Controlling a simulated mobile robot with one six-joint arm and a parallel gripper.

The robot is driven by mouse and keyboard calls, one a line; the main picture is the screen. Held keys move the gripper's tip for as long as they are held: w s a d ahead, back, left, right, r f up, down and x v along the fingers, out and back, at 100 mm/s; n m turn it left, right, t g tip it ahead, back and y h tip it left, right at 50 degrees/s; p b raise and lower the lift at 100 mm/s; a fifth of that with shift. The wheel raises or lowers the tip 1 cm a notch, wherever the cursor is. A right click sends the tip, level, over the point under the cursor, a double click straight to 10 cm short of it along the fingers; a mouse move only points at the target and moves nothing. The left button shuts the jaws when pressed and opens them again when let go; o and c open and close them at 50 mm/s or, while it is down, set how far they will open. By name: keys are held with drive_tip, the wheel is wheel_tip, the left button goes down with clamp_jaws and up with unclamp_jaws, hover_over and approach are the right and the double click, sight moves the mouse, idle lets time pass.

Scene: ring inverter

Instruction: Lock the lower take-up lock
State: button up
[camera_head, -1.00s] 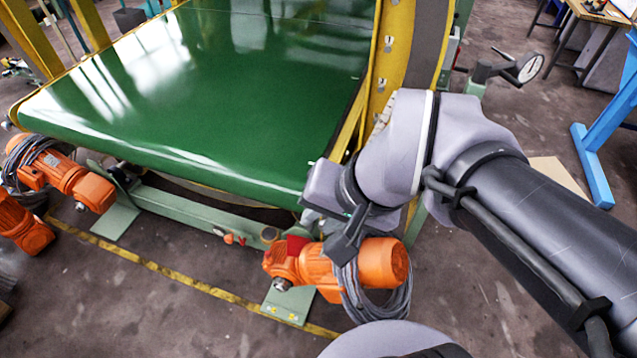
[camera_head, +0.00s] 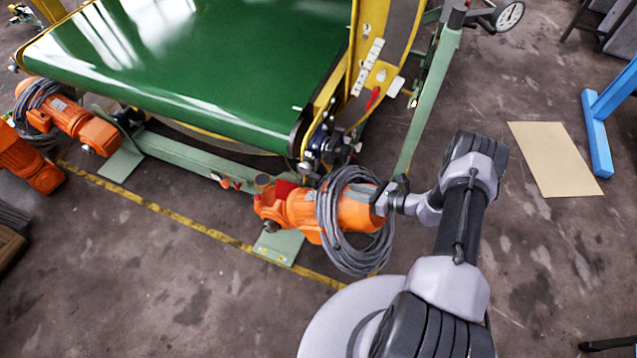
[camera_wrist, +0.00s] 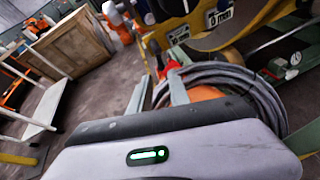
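I cannot pick out the lower take-up lock for certain. A dark bearing and bolt assembly (camera_head: 328,146) sits at the near right corner of the green belt (camera_head: 215,65). A red handle (camera_head: 373,98) shows on the yellow side frame (camera_head: 341,62), beside white scale plates. My gripper (camera_head: 384,198) is low, at the right end of the orange motor (camera_head: 300,208) in the head view. In the wrist view, my gripper (camera_wrist: 160,75) has its two fingers apart with nothing held. A red part (camera_wrist: 172,70) shows beyond the fingertips, partly hidden.
A coil of grey cable (camera_head: 352,255) hangs around the motor, close to my gripper. A green strut (camera_head: 428,105) rises to a dial handwheel (camera_head: 508,16). A cardboard sheet (camera_head: 553,158) and blue stand (camera_head: 598,135) are to the right. Floor between is clear.

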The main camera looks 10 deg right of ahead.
sight(316, 183)
drive_tip(key=b+x, duration=0.4)
drive_tip(key=x, duration=1.1)
drive_tip(key=shift+a+f, duration=0.15)
drive_tip(key=shift+a, duration=0.1)
clamp_jaws()
